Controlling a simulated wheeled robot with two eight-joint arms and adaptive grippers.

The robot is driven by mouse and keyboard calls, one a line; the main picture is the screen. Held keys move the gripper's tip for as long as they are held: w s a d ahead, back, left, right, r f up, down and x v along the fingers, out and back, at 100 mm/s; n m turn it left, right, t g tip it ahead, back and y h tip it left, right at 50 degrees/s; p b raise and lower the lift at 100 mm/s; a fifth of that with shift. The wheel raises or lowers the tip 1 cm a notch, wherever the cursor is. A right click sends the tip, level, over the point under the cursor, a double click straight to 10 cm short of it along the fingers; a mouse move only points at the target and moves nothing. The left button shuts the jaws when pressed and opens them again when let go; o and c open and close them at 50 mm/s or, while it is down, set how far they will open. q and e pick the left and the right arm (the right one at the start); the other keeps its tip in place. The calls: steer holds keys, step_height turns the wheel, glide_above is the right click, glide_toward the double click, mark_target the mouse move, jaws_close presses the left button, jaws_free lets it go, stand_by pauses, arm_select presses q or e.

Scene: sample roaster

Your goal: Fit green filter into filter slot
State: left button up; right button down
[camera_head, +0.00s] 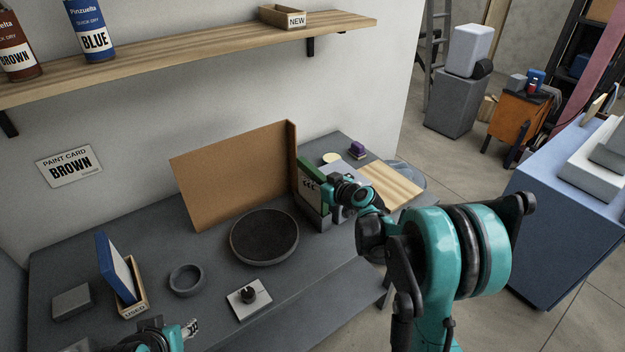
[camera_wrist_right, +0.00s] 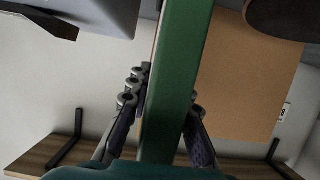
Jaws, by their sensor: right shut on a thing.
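Whether the filter's lower edge is inside a slot there is hidden from me. My right gripper (camera_head: 328,190) is shut on the green filter. In the right wrist view the filter (camera_wrist_right: 177,85) runs as a long green bar between the two fingers (camera_wrist_right: 165,110). My left gripper (camera_head: 188,329) is low at the bottom left, over the bench edge; its jaws are too small to read.
The brown board (camera_head: 232,178) stands behind a round dark pan (camera_head: 264,236). A blue panel (camera_head: 113,264) stands in the USED box (camera_head: 133,301). A grey ring (camera_head: 186,280) and a knob plate (camera_head: 248,297) lie nearby. A wooden board (camera_head: 390,183) is at right.

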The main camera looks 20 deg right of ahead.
steer(key=shift+f+b, duration=0.95)
steer(key=shift+f, duration=0.25)
steer(key=c, duration=1.3)
jaws_free()
steer(key=v, duration=1.2)
steer(key=shift+a, duration=0.1)
